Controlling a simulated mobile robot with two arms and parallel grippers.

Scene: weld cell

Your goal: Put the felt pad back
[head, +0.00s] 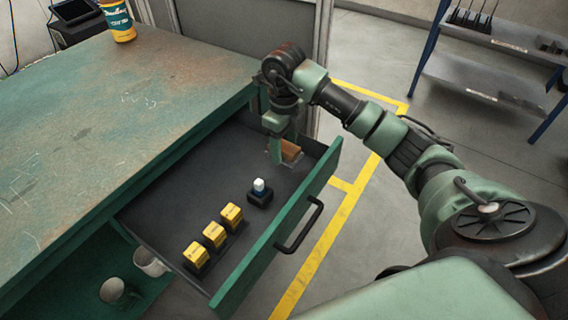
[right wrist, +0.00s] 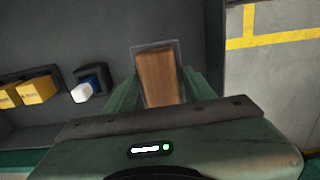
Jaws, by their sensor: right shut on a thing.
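A brown block (right wrist: 159,76), the likely felt pad though its face looks like wood grain, sits between the fingers of my right gripper (right wrist: 163,90) in the right wrist view. My right gripper is shut on it. In the head view the block (head: 290,150) shows beside my right gripper (head: 277,150), low in the far end of the open drawer (head: 182,203). A thin grey rectangular outline (right wrist: 180,47) surrounds the block; I cannot tell whether the block touches the drawer floor. My left gripper is not in view.
In the drawer, a white-and-blue piece (head: 260,186) stands in a dark holder, and several yellow boxes (head: 214,235) stand in a row. The drawer front has a dark handle (head: 302,226). The green bench (head: 110,125) borders the drawer. A shelf rack (head: 480,78) stands at right.

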